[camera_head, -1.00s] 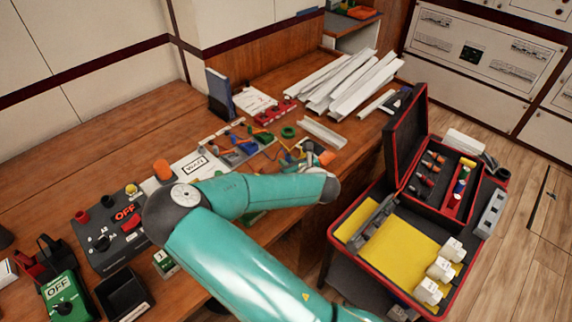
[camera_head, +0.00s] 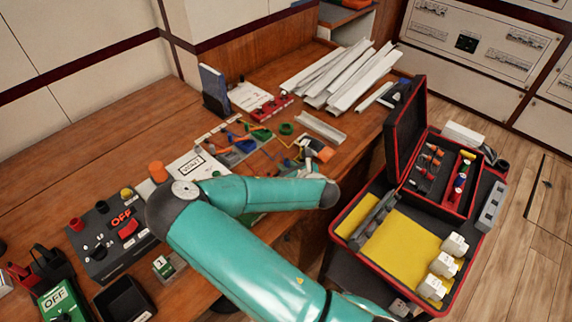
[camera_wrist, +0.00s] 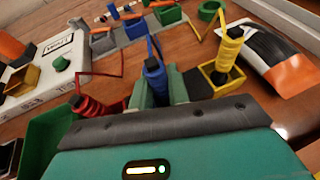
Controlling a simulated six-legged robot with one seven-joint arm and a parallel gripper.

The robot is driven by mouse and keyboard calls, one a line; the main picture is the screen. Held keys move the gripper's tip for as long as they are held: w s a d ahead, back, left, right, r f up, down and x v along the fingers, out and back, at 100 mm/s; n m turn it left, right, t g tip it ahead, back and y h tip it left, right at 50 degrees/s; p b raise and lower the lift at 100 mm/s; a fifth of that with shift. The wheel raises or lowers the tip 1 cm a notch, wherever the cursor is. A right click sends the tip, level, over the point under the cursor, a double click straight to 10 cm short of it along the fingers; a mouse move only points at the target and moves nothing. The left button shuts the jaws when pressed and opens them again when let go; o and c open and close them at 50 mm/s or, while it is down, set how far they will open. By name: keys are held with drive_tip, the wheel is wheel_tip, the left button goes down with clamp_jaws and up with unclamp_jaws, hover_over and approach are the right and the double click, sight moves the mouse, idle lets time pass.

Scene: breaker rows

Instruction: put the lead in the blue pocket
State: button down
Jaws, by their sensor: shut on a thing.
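Coloured leads rise from this row, and I cannot tell which lead sits in which pocket.
A yellow pocket (camera_wrist: 207,80) with a yellow-coiled plug (camera_wrist: 229,50) is close right of the gripper. White rails (camera_head: 340,75) lie at the back; an open toolbox (camera_head: 345,216) stands right.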

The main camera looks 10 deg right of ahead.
drive_tip(key=shift+w+f, duration=0.25)
drive_tip(key=shift+f, duration=0.1)
drive_tip(key=shift+s, duration=0.2)
drive_tip(key=c, duration=1.3)
unclamp_jaws()
drive_tip(key=shift+w+f, duration=0.1)
drive_tip(key=shift+w, duration=0.05)
drive_tip(key=shift+c, duration=0.2)
